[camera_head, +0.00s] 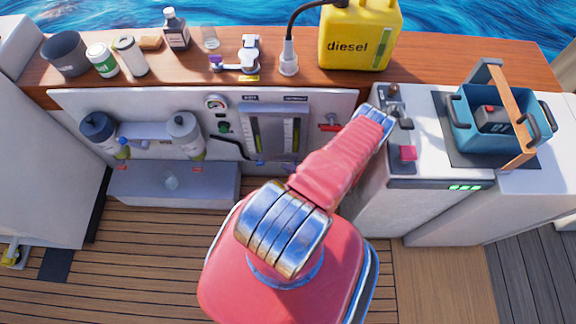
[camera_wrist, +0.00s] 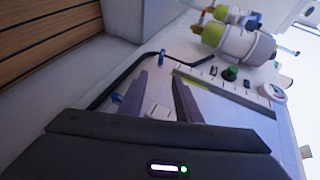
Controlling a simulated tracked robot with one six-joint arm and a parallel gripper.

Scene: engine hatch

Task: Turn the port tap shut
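Two upright sight gauges sit in a grey panel (camera_head: 274,125) on the white bulkhead; labels above them are too small to read. A small blue tap (camera_head: 260,163) shows below the left gauge and a second one (camera_head: 292,168) below the right gauge, partly behind my arm. In the wrist view, one blue tap (camera_wrist: 162,57) stands beyond my fingertips, and another blue piece (camera_wrist: 117,97) shows left of the left finger. My gripper (camera_wrist: 160,75) has its dark fingers apart, empty, and not visibly touching either tap. In the head view it is hidden behind my arm.
Two filters (camera_head: 184,135) hang left of the gauges, above a grey box (camera_head: 170,183). A black pipe (camera_wrist: 125,72) runs near the taps. A red handle (camera_head: 329,127) is right of the panel. A white cabinet (camera_head: 385,205) stands right; wooden deck lies open below.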

